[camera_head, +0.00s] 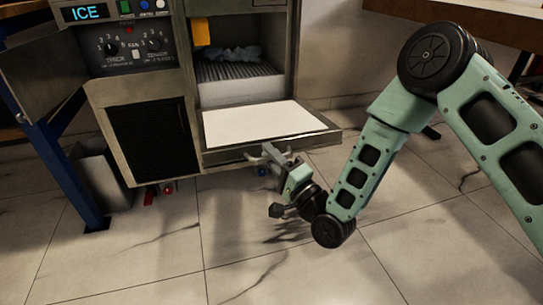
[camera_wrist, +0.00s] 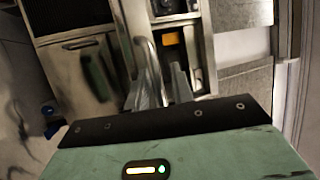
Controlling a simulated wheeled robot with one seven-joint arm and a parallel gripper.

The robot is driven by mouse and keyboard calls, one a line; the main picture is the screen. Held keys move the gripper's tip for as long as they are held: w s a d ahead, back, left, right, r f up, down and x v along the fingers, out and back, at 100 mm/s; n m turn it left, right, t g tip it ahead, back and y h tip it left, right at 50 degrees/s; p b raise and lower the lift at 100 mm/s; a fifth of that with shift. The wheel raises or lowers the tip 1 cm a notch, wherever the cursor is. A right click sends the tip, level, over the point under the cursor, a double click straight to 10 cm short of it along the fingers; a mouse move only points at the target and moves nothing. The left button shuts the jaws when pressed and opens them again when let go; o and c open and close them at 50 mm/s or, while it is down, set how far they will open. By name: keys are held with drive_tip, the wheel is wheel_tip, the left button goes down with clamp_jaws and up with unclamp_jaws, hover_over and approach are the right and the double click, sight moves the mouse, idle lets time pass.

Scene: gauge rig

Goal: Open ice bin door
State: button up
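The ice bin door (camera_head: 262,122) is folded down and lies roughly flat in front of the open bin, its pale inner face up. The bin (camera_head: 240,80) shows a ribbed floor and a bluish heap at the back. My gripper (camera_head: 268,152) is at the door's front edge, low over the floor. In the wrist view, the grey fingers of my gripper (camera_wrist: 162,85) point toward the machine, and a curved metal bar (camera_wrist: 150,60), apparently the door handle, runs close beside them. Whether the fingers grip or touch it is not clear.
The machine has an ICE display (camera_head: 87,12) and a dial panel (camera_head: 133,46). A dark grille (camera_head: 152,138) is left of the door. A blue post (camera_head: 75,180) and grey bin (camera_head: 103,175) stand at the left. Tiled floor (camera_head: 330,265) is clear in front.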

drive_tip(key=p+v, duration=0.4)
drive_tip(key=v, duration=1.3)
drive_tip(key=shift+s+d+f, duration=0.1)
drive_tip(key=shift+s+d, duration=0.05)
